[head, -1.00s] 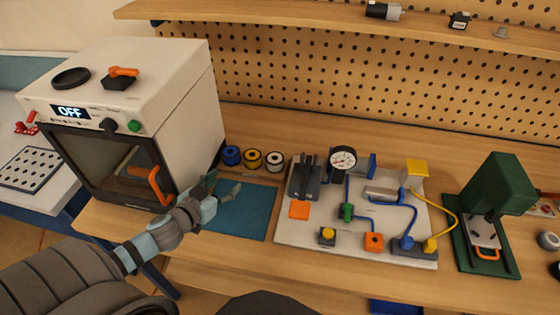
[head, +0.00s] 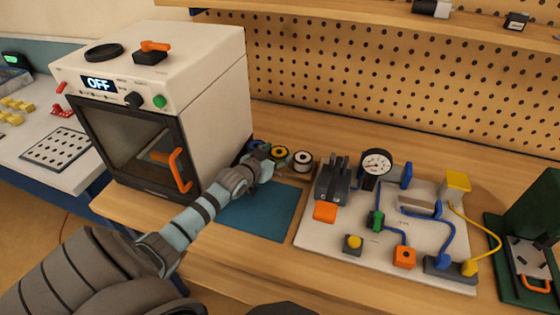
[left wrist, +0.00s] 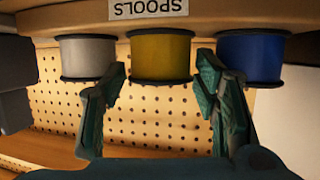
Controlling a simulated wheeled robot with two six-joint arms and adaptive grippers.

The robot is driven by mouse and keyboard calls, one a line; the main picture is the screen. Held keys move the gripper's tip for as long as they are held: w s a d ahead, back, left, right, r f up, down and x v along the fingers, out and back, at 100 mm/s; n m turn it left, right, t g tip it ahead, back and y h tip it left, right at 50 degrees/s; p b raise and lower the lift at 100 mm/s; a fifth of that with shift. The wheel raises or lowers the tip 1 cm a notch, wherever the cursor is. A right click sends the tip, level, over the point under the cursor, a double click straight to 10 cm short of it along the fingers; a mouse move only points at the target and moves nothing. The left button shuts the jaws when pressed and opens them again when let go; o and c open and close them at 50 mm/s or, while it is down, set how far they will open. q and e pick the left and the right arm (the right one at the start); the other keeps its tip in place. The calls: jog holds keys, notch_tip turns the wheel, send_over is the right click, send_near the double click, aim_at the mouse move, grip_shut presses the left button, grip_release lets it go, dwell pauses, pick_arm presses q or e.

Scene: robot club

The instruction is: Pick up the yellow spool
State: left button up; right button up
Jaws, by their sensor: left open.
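The yellow spool (head: 279,153) stands at the back of the bench between a blue spool (head: 255,146) and a white spool (head: 302,160). My left gripper (head: 264,160) is open just in front of it and hides part of the yellow and blue spools. In the left wrist view the picture is upside down. There the yellow spool (left wrist: 161,55) sits between the two spread fingertips of my left gripper (left wrist: 160,70), with one finger toward the white spool (left wrist: 88,57) and the other toward the blue spool (left wrist: 250,57). I cannot tell whether the fingers touch it. My right gripper is not in view.
A white oven (head: 205,90) with an orange handle stands close left of my arm. A blue mat (head: 262,212) lies in front of the spools. A board with a gauge and hoses (head: 330,236) is to the right. A pegboard (head: 370,80) rises behind.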

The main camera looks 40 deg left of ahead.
pick_arm(q)
jog(key=shift+r, duration=0.15)
jog(key=c, duration=0.9)
